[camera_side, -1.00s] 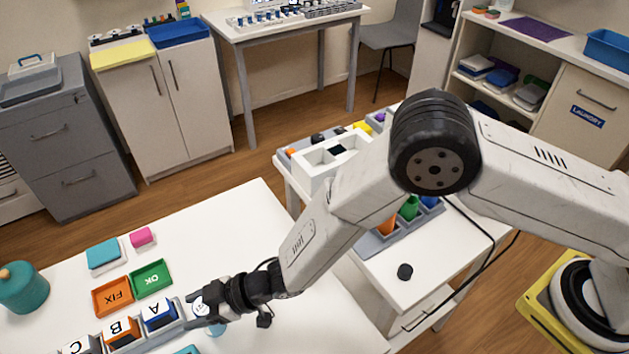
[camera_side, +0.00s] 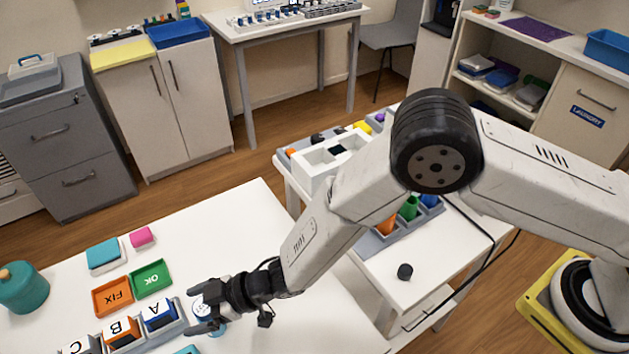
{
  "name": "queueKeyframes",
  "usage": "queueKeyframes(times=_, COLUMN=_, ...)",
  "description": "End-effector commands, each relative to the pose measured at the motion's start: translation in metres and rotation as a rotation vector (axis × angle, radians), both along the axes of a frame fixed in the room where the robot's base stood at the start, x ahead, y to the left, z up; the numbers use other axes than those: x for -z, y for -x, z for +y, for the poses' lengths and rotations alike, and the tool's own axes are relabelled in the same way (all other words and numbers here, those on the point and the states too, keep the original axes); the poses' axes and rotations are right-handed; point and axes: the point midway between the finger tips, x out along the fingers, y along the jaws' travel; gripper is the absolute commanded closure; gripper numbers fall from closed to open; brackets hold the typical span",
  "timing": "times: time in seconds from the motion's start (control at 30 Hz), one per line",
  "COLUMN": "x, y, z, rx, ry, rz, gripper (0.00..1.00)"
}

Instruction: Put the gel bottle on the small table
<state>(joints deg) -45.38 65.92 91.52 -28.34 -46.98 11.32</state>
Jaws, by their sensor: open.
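My gripper (camera_side: 199,308) is low over the front white table, with its fingers spread apart. A small pale-blue object with a white top, likely the gel bottle (camera_side: 217,329), stands at the fingers and is partly hidden by them. I cannot tell whether the fingers touch it. A small white table (camera_side: 437,262) with a drawer stands to the right, partly hidden behind my arm.
The front table (camera_side: 250,240) holds lettered blocks in a grey rack (camera_side: 172,331), orange and green trays (camera_side: 151,276) and a teal jar (camera_side: 22,288).

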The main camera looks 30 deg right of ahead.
Motion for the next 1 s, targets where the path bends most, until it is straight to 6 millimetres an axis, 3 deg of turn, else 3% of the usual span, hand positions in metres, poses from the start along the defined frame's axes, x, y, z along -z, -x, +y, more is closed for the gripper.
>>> queueKeyframes(times=1.0, x=-0.041, y=0.037, z=-0.091, rx=0.001, ry=0.000, rz=0.000, gripper=0.05)
